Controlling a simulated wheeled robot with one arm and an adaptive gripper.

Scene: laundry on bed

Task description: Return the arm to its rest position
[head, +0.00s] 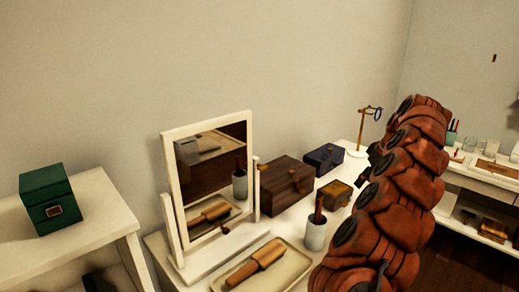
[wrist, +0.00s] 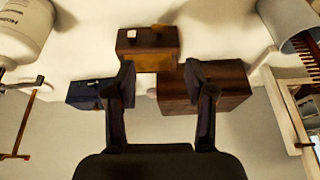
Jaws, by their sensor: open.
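My gripper (wrist: 160,82) is open and empty in the wrist view, with its two dark fingers apart. Beyond the fingers are a small brown box (wrist: 148,40), a larger dark brown box (wrist: 232,88) on the right and a dark blue box (wrist: 84,94) on the left. I cannot tell whether the fingers touch any box. In the head view my reddish-brown arm rises over the right part of the white dressing table (head: 192,270); it hides part of the table, and the fingers are not clear there.
A white-framed mirror (head: 165,150), a tray (head: 292,270) with a wooden brush (head: 256,264) and a cup (head: 316,234) stand left of my arm. A jewellery stand (head: 361,130) is behind it. A green box (head: 47,196) sits far left; a shelf (head: 480,186) is at right.

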